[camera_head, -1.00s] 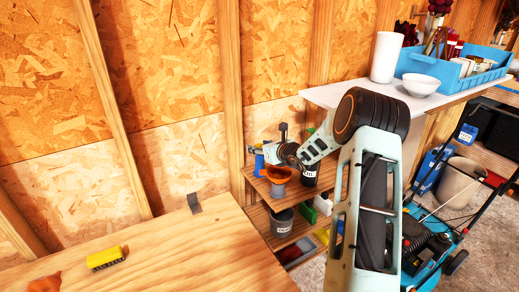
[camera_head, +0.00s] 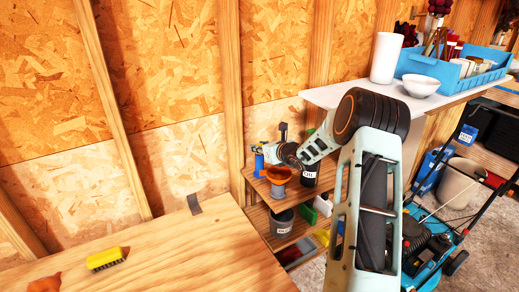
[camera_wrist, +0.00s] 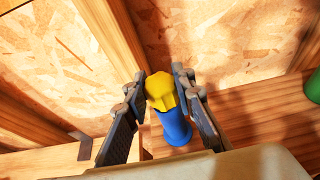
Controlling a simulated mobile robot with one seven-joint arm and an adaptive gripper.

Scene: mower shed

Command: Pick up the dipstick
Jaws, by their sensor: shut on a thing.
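The dipstick appears to be the blue piece with a yellow faceted head (camera_wrist: 162,92), in the middle of the wrist view. My gripper (camera_wrist: 160,85) is shut on it, one dark finger on each side of the yellow head. Its blue lower part (camera_wrist: 175,127) shows below the fingers. In the head view the blue part (camera_head: 259,161) shows small at the left end of the wooden shelf, with my gripper (camera_head: 258,149) at its top. The lower end of the dipstick is hidden.
An orange funnel (camera_head: 278,174) and a dark bottle with a white label (camera_head: 309,174) stand close by on the shelf. A grey bucket (camera_head: 282,221) is below. A wooden bench (camera_head: 190,255) with a yellow brush (camera_head: 106,258) is at the front left. The stud wall is close behind.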

